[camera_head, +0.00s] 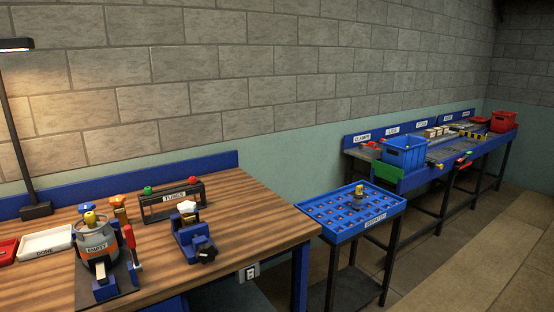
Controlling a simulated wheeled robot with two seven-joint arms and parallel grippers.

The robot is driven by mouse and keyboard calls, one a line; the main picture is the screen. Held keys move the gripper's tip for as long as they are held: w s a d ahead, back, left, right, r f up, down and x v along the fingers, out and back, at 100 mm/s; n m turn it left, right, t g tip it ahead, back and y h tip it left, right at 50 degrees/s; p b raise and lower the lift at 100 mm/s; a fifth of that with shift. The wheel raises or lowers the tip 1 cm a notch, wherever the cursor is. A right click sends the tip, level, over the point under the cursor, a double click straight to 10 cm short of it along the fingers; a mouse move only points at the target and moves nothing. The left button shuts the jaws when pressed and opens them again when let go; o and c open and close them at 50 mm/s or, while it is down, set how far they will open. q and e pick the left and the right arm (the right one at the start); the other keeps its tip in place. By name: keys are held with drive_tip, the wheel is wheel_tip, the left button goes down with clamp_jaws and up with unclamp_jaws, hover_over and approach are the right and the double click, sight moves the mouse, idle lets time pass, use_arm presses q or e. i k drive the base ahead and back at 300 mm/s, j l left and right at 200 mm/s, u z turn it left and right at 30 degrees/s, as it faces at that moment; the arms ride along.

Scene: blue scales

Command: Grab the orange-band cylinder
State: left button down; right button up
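A grey cylinder (97,238) with a yellow top stands at the left of the wooden bench, in a dark fixture with a blue clamp block. It has a label reading EMPTY and some orange around its side. A small grey cylinder (359,198) with a yellowish top stands upright in the blue perforated tray; its band colour is too small to tell. Neither of my grippers shows.
The wooden bench (262,214) holds a white tray (46,241) labelled DONE, a TUBES rack (172,202), a blue vise (194,240) and a lamp (34,210). The blue tray (374,229) stands on a separate stand. A blue crate (403,155) is on the far bench. Floor is clear at right.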

sight(98, 237)
drive_tip(key=k+j+z, duration=0.3)
drive_tip(key=j, duration=0.35)
drive_tip(key=k+j+z, duration=0.25)
drive_tip(key=j, duration=0.4)
drive_tip(key=k+j+z, duration=0.3)
drive_tip(key=j, duration=0.25)
drive_tip(key=k+j+z, duration=0.3)
drive_tip(key=k+j, duration=0.15)
